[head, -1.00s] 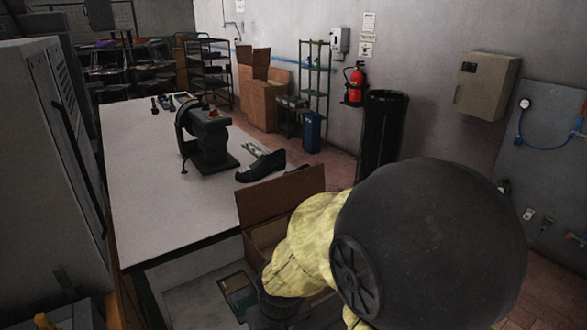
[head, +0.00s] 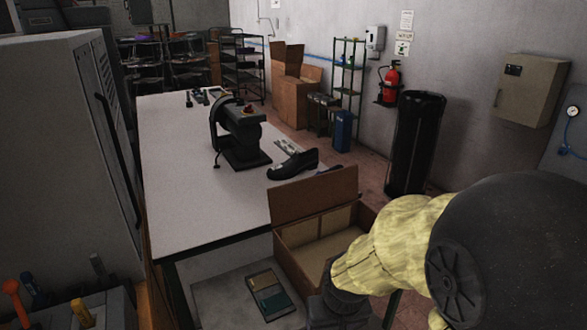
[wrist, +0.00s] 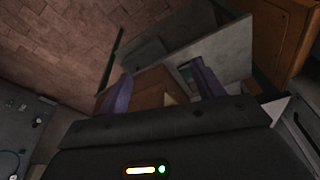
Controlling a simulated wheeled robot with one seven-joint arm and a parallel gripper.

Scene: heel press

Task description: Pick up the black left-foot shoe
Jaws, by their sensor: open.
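A black shoe (head: 293,164) lies on the white-topped table (head: 180,180), near its right edge and beside the black press (head: 240,138). I cannot tell from here whether it is a left-foot shoe. My gripper shows in the wrist view (wrist: 162,92) with two purple-grey fingers spread apart and nothing between them. In the head view the gripper's fingers are hidden; my sleeved arm reaches in at the lower right, in front of the open cardboard box. The shoe is well apart from my arm.
An open cardboard box (head: 318,240) stands at the table's near right corner, its flap raised in front of the shoe. Books (head: 270,295) lie on a lower shelf. A grey cabinet (head: 60,150) stands left. A black bin (head: 413,143) stands by the wall.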

